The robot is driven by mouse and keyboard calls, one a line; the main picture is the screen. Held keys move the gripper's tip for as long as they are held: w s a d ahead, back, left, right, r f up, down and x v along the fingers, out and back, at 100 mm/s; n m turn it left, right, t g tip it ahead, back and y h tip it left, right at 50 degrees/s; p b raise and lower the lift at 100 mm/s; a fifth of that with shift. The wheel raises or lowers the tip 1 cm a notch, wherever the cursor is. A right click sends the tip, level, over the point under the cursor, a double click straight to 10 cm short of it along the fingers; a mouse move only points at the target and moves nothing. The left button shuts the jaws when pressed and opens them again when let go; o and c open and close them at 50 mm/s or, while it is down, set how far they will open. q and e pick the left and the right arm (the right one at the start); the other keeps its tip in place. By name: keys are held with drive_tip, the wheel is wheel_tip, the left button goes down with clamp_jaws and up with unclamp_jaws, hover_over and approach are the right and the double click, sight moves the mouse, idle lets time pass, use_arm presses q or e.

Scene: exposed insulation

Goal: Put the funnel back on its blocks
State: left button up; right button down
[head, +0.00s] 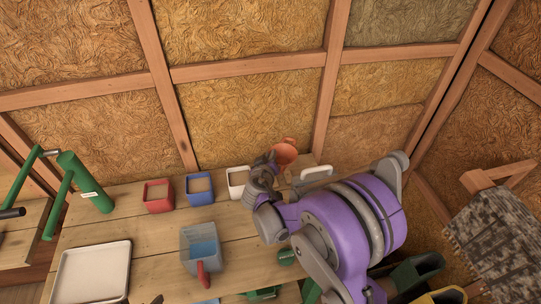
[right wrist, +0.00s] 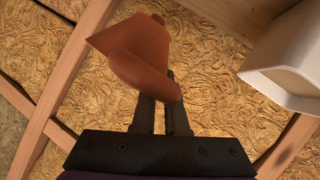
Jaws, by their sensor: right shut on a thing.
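The orange-brown funnel (head: 285,151) is at the back of the workbench in the head view, in front of the insulated wall. It also shows in the right wrist view (right wrist: 143,48), tilted, with its wide part toward the upper left. My right gripper (head: 273,165) is shut on the funnel; in the right wrist view the fingers (right wrist: 163,100) meet its lower end. My purple right arm covers part of the bench near it. I cannot make out the funnel's blocks. My left gripper is not in view.
Red (head: 158,196), blue (head: 199,189) and white (head: 238,181) bins stand along the back of the bench.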

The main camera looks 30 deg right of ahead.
drive_tip(key=shift+f+b, duration=1.8)
drive_tip(key=shift+f, duration=1.1)
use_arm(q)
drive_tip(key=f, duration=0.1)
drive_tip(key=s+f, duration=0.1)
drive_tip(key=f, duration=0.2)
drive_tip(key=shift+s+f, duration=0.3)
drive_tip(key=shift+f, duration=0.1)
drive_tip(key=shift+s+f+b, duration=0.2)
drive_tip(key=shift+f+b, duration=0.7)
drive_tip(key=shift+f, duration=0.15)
use_arm(e)
drive_tip(key=shift+a+f, duration=0.1)
drive_tip(key=shift+f, duration=0.9)
drive_tip(key=c, duration=0.9)
unclamp_jaws()
